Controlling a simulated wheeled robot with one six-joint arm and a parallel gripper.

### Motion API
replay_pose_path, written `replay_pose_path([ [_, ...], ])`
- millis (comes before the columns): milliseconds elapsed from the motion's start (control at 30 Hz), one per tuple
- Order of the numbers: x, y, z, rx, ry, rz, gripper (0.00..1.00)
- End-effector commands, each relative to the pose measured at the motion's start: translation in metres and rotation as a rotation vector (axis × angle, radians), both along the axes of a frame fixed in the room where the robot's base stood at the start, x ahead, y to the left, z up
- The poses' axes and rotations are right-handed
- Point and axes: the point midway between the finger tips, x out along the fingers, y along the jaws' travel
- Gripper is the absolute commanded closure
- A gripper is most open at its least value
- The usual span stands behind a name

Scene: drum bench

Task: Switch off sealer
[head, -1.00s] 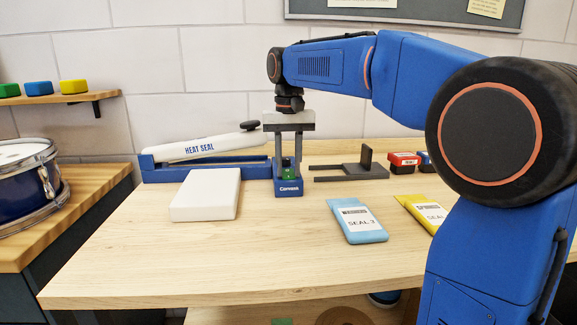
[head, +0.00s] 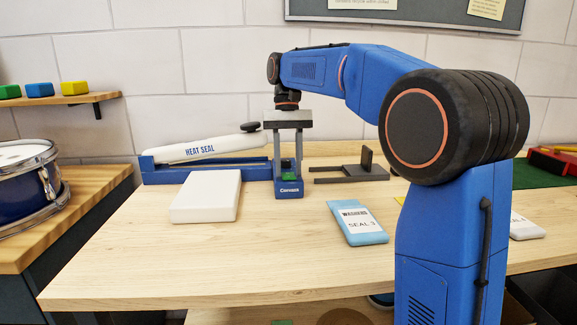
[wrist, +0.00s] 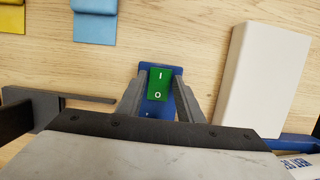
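The heat sealer has a white "HEAT SEAL" arm (head: 205,149) raised at a slant over a blue base (head: 160,172). At its right end is a blue switch box (head: 289,188) with a green rocker switch (head: 289,177) on top. In the wrist view the green rocker (wrist: 159,83) shows "I" at the far end and "O" at the end nearer my gripper's palm. My gripper (head: 288,158) points down over the box. Its fingers are apart, one on each side of the rocker, with nothing held. I cannot tell whether a finger touches the box.
A white block (head: 206,195) lies left of the switch box. A dark grey bracket (head: 352,174) stands to the right. My arm hides part of the right side. The bench's front middle is clear.

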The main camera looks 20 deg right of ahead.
Motion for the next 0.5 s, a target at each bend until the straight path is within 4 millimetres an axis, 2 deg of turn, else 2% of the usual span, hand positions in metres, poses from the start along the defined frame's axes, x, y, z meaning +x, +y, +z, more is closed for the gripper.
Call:
replay_pose_path([
  [367, 0.001, 0.000, 0.002, 0.000, -0.001, 0.000, 0.53],
  [500, 0.004, -0.001, 0.013, 0.000, -0.003, 0.000, 0.53],
])
